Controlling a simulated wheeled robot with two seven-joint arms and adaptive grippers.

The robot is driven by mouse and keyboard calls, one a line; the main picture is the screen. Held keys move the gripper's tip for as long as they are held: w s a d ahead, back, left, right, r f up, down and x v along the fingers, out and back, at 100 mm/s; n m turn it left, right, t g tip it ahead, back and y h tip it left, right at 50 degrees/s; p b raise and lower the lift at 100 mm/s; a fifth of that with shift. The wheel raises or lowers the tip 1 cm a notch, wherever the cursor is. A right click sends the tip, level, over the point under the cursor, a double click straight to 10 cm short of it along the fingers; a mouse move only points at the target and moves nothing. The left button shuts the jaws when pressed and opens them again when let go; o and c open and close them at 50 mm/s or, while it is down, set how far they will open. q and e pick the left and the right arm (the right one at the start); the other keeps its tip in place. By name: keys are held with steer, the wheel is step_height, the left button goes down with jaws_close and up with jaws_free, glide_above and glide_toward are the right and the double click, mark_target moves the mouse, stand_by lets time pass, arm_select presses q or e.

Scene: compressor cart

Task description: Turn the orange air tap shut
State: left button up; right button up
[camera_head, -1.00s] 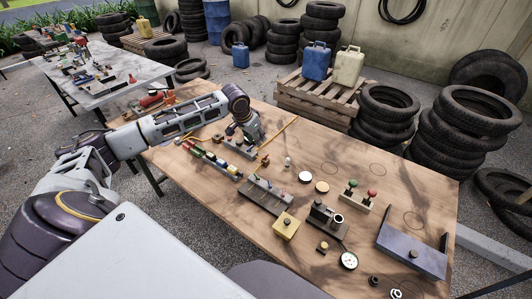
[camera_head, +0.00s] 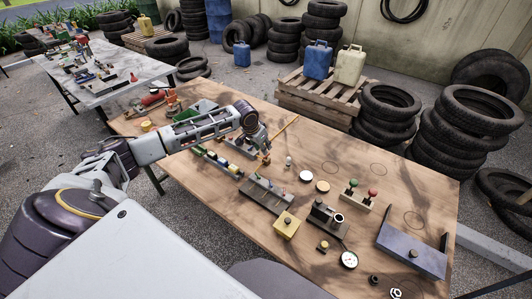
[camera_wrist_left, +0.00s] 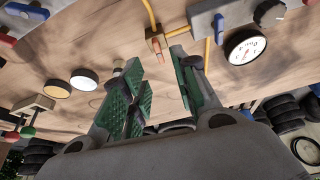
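The orange air tap (camera_head: 266,159) stands on the wooden table, just below my left gripper (camera_head: 263,148) in the head view and partly covered by it. In the left wrist view the tap (camera_wrist_left: 156,46) sits on a yellow hose line, just beyond the fingertips and roughly between them. My left gripper (camera_wrist_left: 160,62) is open, with its green-padded fingers apart and nothing between the pads. I cannot tell whether a finger touches the tap. My right gripper is in neither view.
A small knobbed post (camera_head: 288,161) and pale discs (camera_head: 306,176) stand right of the tap. A grey rack (camera_head: 266,196) and a yellow box (camera_head: 286,226) lie nearer. A dial gauge (camera_wrist_left: 246,45) is close by in the wrist view.

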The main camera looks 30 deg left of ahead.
arm_select(q)
steer(key=shift+x, duration=3.1)
jaws_close()
